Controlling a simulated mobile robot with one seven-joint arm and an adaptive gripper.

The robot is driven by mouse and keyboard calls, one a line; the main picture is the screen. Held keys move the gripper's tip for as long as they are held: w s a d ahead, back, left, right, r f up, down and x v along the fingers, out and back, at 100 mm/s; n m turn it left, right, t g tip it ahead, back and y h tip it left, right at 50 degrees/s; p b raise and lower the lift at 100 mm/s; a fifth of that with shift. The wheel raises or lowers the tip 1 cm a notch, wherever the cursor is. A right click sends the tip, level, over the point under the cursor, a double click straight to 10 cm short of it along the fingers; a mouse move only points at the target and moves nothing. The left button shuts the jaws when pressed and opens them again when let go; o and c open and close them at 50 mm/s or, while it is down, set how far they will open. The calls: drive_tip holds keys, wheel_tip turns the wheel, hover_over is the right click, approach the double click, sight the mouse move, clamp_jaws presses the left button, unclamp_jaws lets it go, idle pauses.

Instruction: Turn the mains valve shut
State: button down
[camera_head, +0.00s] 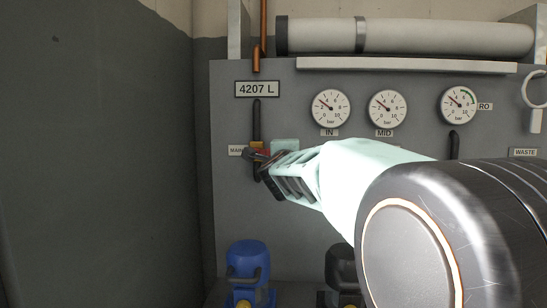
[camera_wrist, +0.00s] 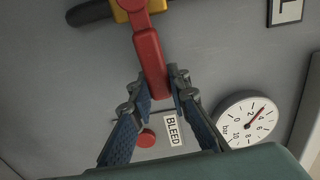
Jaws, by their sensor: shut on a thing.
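The mains valve has a yellow body (camera_head: 257,145) on a black vertical pipe (camera_head: 257,117), beside a partly covered label reading "MAIN" (camera_head: 237,151). In the wrist view the yellow body (camera_wrist: 177,17) is at the top, and its red lever (camera_wrist: 151,58) sticks out roughly across the black pipe (camera_wrist: 90,13). My gripper (camera_head: 264,166) is at the valve, hiding most of the lever in the head view. In the wrist view my gripper (camera_wrist: 160,88) is shut on the lever's free end, with one finger on each side.
A "BLEED" label (camera_wrist: 172,128) and a red knob (camera_wrist: 146,138) lie close beyond my fingers. Gauges (camera_head: 331,108) sit on the panel to the upper right. A blue pump-like unit (camera_head: 247,265) stands below. A dark wall (camera_head: 100,150) is at left.

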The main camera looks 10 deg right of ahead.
drive_tip(key=shift+f+m, duration=0.3)
drive_tip(key=shift+f, duration=0.05)
idle(0.3)
drive_tip(key=c, duration=1.8)
unclamp_jaws()
drive_tip(key=shift+r, duration=0.15)
drive_tip(key=shift+r, duration=4.95)
